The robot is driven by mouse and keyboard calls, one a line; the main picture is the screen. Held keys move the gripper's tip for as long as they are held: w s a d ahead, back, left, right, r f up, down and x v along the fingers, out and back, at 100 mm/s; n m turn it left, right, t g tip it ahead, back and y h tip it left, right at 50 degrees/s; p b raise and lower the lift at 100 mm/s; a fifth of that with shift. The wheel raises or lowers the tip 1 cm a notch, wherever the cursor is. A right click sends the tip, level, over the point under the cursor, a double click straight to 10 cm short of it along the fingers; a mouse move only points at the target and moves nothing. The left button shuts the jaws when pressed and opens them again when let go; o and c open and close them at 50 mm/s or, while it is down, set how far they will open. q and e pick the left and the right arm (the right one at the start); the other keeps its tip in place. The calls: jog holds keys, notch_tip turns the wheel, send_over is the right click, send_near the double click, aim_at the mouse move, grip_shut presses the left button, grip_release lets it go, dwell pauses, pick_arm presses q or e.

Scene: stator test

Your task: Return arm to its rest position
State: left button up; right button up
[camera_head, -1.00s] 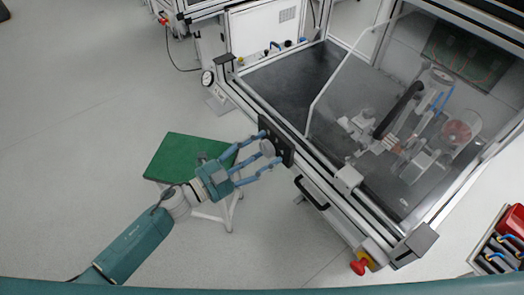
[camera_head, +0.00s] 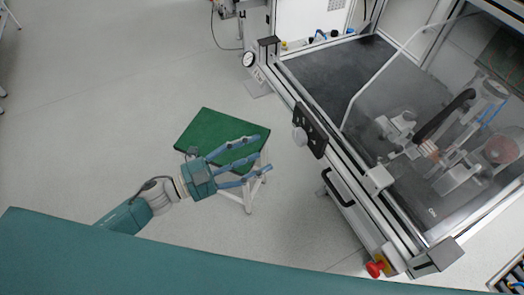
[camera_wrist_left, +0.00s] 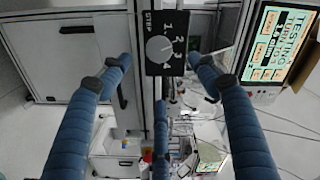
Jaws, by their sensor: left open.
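My left gripper (camera_head: 262,154) is open and empty, its blue fingers spread above and beside the green-topped stool (camera_head: 207,128) in the head view. It is apart from the black knob panel (camera_head: 318,141) on the test bench's front edge. The round grey knob (camera_head: 300,136) on that panel is free of my fingers. In the left wrist view the fingers (camera_wrist_left: 161,80) are spread wide with nothing between them. The knob panel (camera_wrist_left: 153,60), marked STEP with numbers 1 to 4, stands ahead with its knob (camera_wrist_left: 160,47). My right gripper is not in view.
The test bench with its clear cover (camera_head: 400,110) fills the right side. A red emergency button (camera_head: 374,269) sticks out at its lower front corner. A black handle (camera_head: 338,188) is on its front. Grey floor (camera_head: 90,110) is open at left. A screen (camera_wrist_left: 277,45) stands at upper right.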

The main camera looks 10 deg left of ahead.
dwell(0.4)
pick_arm(q)
jog(key=w+a+f+n+t+y, duration=0.1)
jog(key=a+f+n+y, duration=0.4)
jog(key=f, duration=0.6)
jog(key=w+a+f+n+t+y, duration=0.1)
jog(key=a+f+n+y, duration=0.35)
jog(key=a+f, duration=0.4)
jog(key=s+a+f+n+g+y, duration=0.2)
jog(key=s+f+n, duration=0.3)
jog(key=f, duration=0.8)
jog(key=s+a+f+n+g+y, duration=0.2)
jog(key=s+f+n+g+y, duration=0.15)
jog(key=s+f, duration=1)
jog(key=s+d+f+n+g, duration=0.1)
jog(key=s+f+g, duration=0.1)
jog(key=s, duration=0.9)
jog(key=s+d+f+n+g, duration=0.1)
jog(key=s+d+f+g, duration=0.1)
jog(key=s, duration=0.8)
jog(key=shift+s+d+f+g, duration=0.15)
jog(key=shift+s+f+g, duration=0.2)
jog(key=shift+f+g, duration=0.55)
jog(key=shift+r, duration=0.15)
